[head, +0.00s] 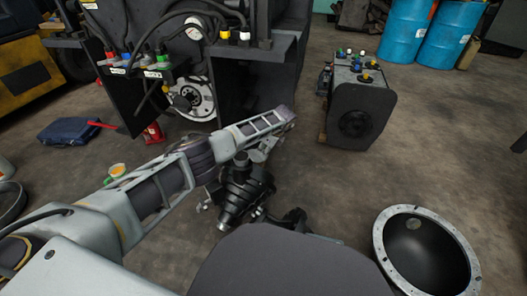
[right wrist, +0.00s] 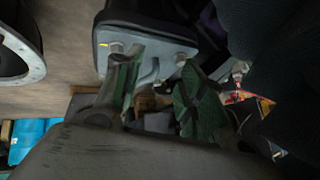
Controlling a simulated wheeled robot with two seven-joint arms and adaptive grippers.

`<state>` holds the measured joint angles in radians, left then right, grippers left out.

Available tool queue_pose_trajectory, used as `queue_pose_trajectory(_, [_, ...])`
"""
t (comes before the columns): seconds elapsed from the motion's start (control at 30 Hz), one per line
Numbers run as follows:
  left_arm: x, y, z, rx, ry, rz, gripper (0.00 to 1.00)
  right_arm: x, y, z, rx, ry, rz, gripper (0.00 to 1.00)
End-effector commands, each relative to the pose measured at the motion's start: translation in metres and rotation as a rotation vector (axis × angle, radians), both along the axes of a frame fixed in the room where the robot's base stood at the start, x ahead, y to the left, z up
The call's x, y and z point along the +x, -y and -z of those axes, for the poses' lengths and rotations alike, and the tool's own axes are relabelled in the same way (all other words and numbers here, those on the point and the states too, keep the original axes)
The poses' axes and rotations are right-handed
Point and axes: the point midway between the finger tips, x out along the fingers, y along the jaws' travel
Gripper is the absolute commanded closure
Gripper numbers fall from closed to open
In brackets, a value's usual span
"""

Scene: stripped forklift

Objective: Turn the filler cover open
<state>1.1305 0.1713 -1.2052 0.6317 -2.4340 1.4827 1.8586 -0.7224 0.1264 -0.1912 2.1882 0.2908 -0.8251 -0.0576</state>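No part is plainly marked as the filler cover, and I cannot tell which of several caps it is. White and yellow caps (head: 235,35) sit on the forklift's front panel, and a yellow cap (head: 367,77) sits on the dark block at the right. My left gripper (head: 238,200) hangs dark below the end of the left forearm, low over the floor and apart from these caps. Its fingertips are unclear. In the right wrist view my right gripper (right wrist: 158,88) has its two fingers apart, with nothing seen held between them. My right gripper is not clear in the head view.
The stripped forklift (head: 245,85) stands at the back. The dark block (head: 355,115) stands on the floor right of it. Blue drums (head: 405,35) are at the back right. A round black bowl (head: 425,250) is at lower right. Open floor lies between block and bowl.

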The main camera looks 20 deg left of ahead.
Motion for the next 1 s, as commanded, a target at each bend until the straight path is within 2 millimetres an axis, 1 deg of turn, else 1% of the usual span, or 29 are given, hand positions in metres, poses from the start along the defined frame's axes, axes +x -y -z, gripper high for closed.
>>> queue_pose_trajectory(0.27, [-0.001,0.008,-0.024,0.002,0.002,0.002,0.64,0.000,0.000,0.000,-0.001,0.000,-0.001,0.60])
queue_pose_trajectory(0.7, [-0.006,0.031,-0.081,0.002,0.003,0.000,0.64,0.000,0.001,0.000,-0.002,-0.001,0.000,0.60])
queue_pose_trajectory(0.9, [-0.007,0.038,-0.098,0.001,0.001,-0.001,0.64,0.000,0.001,0.000,-0.002,-0.001,0.000,0.60])
queue_pose_trajectory(1.0, [-0.008,0.040,-0.102,0.002,0.001,-0.001,0.64,0.000,0.001,0.000,-0.002,-0.001,0.000,0.60])
